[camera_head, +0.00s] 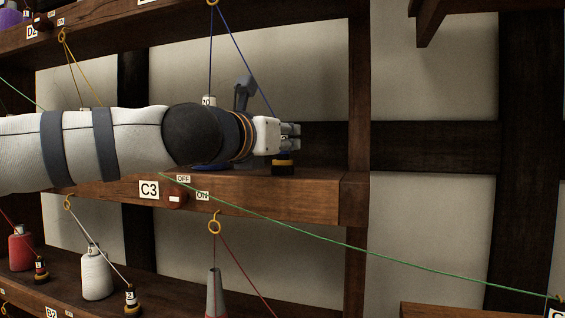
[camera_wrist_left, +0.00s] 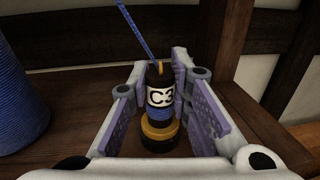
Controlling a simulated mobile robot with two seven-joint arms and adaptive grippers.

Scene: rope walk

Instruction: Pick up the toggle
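The toggle (camera_wrist_left: 160,98) is a small dark peg with a white C3 label, a blue band and a blue cord at its top. It stands upright on a round gold and black base (camera_wrist_left: 158,137). In the head view the base (camera_head: 283,168) shows on the C3 shelf under my left gripper (camera_head: 290,138). In the left wrist view my left gripper (camera_wrist_left: 165,115) is open, with its purple-grey pads on both sides of the toggle and a gap on each side. My right gripper is not in view.
A blue spool (camera_wrist_left: 18,85) stands left of the toggle. The C3 shelf (camera_head: 270,198) ends at an upright post (camera_head: 357,130) on the right. A green cord (camera_head: 400,261) crosses in front. Lower shelves hold a red spool (camera_head: 20,250) and a white spool (camera_head: 96,277).

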